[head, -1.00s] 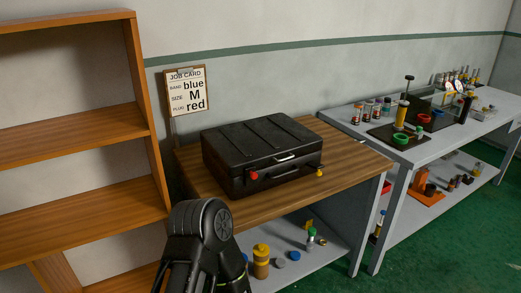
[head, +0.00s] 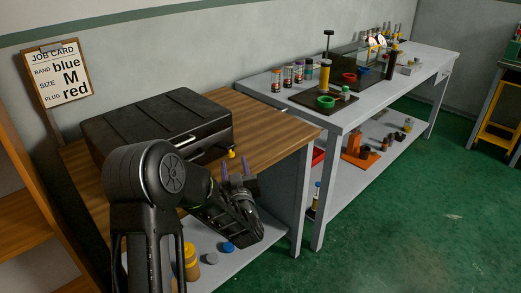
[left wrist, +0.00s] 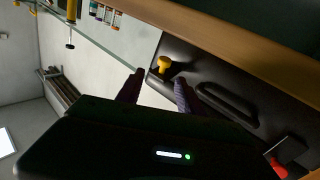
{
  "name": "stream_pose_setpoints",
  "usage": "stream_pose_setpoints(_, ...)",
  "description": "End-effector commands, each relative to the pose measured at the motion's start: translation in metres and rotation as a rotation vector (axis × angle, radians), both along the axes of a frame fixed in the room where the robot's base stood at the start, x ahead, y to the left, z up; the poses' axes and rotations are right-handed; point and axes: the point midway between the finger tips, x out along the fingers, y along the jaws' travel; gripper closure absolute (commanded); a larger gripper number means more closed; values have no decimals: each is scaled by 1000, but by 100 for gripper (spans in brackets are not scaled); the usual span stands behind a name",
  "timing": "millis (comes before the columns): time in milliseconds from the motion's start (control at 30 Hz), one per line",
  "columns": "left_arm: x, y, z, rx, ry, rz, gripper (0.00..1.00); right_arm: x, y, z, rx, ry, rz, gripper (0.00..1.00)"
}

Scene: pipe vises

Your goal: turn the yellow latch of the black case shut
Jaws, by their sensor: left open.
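The closed black case (head: 150,115) lies on the wooden bench top. Its yellow latch (head: 231,153) sits at the right end of the front face. In the left wrist view the yellow latch (left wrist: 163,64) stands out from the case, just beyond the fingertips. My left gripper (head: 235,172) is open and empty, in front of the latch and slightly below it. In the left wrist view its two dark fingers (left wrist: 156,86) are spread, with the latch apart from both. The red latch (left wrist: 280,167) shows at the lower right there; my arm hides it in the head view. My right gripper is not in view.
The wooden bench top (head: 265,140) is clear right of the case. A job card (head: 57,75) stands behind on the left. A grey table (head: 350,115) with vises and small parts stands to the right. Blue and yellow items sit on the shelf below my arm.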

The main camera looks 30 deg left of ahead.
Motion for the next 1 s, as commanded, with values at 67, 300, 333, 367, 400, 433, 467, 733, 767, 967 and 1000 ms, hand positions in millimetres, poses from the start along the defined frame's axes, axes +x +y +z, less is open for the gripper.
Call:
stream_pose_setpoints(67,-3,2,-4,-1,9,7,56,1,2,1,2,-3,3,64)
stream_pose_setpoints(300,-2,-1,-5,-5,13,2,56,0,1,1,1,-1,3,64)
stream_pose_setpoints(333,-2,0,-6,-5,13,2,56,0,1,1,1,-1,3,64)
stream_pose_setpoints(367,-1,0,-6,-6,14,2,56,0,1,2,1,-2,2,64)
stream_pose_setpoints(400,0,1,-6,-6,14,2,56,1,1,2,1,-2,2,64)
stream_pose_setpoints(433,1,3,-6,-6,14,2,56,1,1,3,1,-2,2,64)
stream_pose_setpoints(467,3,4,-6,-6,14,2,56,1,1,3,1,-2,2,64)
stream_pose_setpoints(733,32,28,-5,-7,14,2,56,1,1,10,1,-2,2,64)
stream_pose_setpoints(767,35,31,-5,-6,14,2,56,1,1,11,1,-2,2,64)
stream_pose_setpoints(967,53,46,-6,-9,15,1,56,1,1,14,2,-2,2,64)
stream_pose_setpoints(1000,55,48,-6,-8,14,1,56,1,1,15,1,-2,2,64)
